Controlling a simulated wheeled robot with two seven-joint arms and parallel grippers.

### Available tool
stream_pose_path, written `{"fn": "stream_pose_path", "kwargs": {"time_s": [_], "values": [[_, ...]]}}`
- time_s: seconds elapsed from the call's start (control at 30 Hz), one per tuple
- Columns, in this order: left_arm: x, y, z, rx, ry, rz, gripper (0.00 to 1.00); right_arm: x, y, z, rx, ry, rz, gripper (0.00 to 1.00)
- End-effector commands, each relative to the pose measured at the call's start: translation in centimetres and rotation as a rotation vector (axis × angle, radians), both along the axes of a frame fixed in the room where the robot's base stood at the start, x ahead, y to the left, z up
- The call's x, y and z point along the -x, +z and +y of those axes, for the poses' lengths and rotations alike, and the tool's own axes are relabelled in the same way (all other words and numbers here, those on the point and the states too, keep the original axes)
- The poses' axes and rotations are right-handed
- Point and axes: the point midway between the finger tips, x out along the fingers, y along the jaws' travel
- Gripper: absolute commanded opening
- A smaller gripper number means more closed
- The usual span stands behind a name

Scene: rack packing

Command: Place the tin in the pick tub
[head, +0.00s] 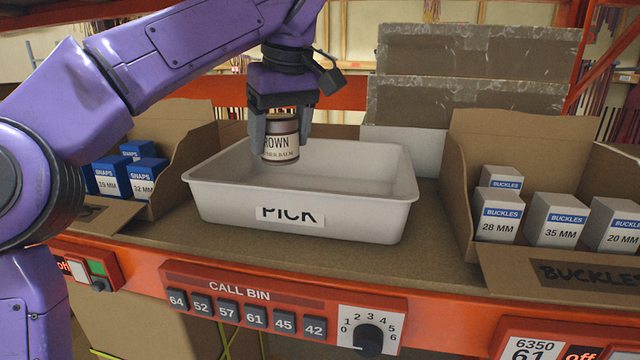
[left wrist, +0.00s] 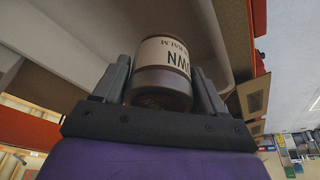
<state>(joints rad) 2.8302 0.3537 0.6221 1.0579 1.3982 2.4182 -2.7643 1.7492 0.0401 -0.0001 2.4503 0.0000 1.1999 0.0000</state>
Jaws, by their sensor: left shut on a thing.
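The tin (head: 281,143) is a dark brown can with a cream label reading "ROWN" in the visible part. My left gripper (head: 281,130) is shut on it and points down, holding it upright over the left-middle part of the pick tub. The tin also shows between the fingers in the left wrist view (left wrist: 163,75). The pick tub (head: 340,229) is a white, shallow tray with a "PICK" label on its front. The tin's lower end is at about rim height in the picture; I see no contact with the tub floor. My right gripper is not in view.
A cardboard box of blue "SNAPS" cartons (head: 145,178) stands left of the tub. A box of grey "BUCKLES" cartons (head: 497,215) stands to its right. An orange shelf edge (head: 290,308) with a call-bin panel and a dial runs along the front. Grey slabs (head: 465,105) stand behind.

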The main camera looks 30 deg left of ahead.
Motion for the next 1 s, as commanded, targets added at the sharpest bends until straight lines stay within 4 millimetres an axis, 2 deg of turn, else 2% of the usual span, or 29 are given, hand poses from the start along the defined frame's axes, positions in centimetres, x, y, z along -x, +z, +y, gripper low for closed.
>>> {"fn": "stream_pose_path", "kwargs": {"time_s": [0.03, 0.1, 0.2, 0.37, 0.53, 0.63, 0.9, 0.93, 1.0], "values": [[-1.5, -0.8, -1.0, -0.001, -0.002, 0.008, 0.37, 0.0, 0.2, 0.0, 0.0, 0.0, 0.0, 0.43], [-2.8, -3.0, -1.9, 0.0, -0.002, 0.011, 0.37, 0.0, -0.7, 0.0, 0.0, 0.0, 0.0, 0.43], [-4.2, -4.9, -3.0, 0.0, -0.004, 0.014, 0.37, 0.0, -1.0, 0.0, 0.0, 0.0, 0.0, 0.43], [-5.3, -6.3, -3.8, -0.001, -0.002, 0.012, 0.37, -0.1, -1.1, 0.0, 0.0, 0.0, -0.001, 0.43], [-5.8, -9.3, -4.3, 0.002, -0.003, 0.012, 0.37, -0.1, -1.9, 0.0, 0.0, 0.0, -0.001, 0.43], [-5.9, -10.0, -4.4, 0.001, -0.005, 0.011, 0.37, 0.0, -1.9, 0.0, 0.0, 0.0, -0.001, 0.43], [-5.8, -10.1, -4.4, 0.0, -0.003, 0.01, 0.37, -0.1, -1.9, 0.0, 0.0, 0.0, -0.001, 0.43], [-5.8, -10.1, -4.4, 0.001, -0.002, 0.011, 0.78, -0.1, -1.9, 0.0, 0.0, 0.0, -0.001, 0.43], [-5.8, -10.1, -4.4, 0.001, -0.002, 0.011, 0.97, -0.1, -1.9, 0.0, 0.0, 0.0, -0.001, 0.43]]}}
